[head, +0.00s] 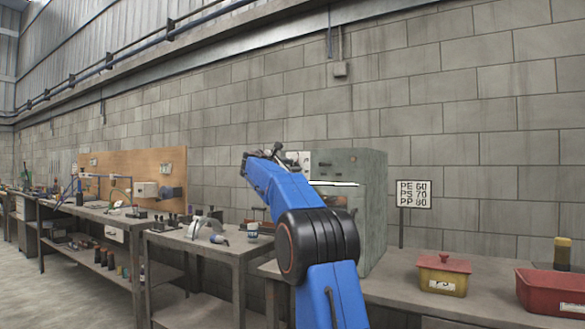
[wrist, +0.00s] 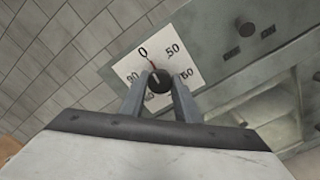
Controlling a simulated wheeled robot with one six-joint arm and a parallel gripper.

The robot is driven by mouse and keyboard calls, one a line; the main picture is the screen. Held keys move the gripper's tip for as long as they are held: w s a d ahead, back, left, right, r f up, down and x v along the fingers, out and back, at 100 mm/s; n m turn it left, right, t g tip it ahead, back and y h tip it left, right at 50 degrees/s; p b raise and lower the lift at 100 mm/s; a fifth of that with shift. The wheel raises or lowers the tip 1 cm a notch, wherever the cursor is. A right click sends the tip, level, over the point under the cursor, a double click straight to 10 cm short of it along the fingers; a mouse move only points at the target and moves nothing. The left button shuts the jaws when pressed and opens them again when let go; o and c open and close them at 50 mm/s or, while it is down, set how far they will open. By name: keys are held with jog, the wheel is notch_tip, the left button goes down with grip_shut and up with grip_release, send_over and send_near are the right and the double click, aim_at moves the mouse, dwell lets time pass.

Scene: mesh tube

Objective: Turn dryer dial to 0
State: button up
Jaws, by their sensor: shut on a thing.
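The dryer (head: 367,190) is a grey-green metal cabinet on the bench in the head view, partly hidden by my blue arm. In the wrist view its dial is a black round knob (wrist: 160,81) on a white square plate (wrist: 186,43) with black numbers. The 0 is at the upper left, and 50 and 60 are to the right; lower numbers are partly covered. A thin red line and the knob's light mark point up and slightly left, close to the 0. My gripper (wrist: 158,86) is shut on the knob, one finger on each side. In the head view the gripper is small and its fingers are unclear.
A sign (head: 413,194) reads PE 60, PS 70, PP 80. A yellow-and-red box (head: 444,274) and a red bin (head: 552,290) stand on the bench to the right. Other benches (head: 190,241) with tools run along the wall on the left.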

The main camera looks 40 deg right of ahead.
jog(key=shift+f+n, duration=0.15)
jog(key=shift+n, duration=0.35)
jog(key=o, duration=1)
jog(key=shift+o, duration=0.2)
jog(key=shift+a, duration=0.15)
jog(key=v, duration=1.7)
jog(key=shift+a, duration=0.1)
jog(key=shift+s, duration=0.15)
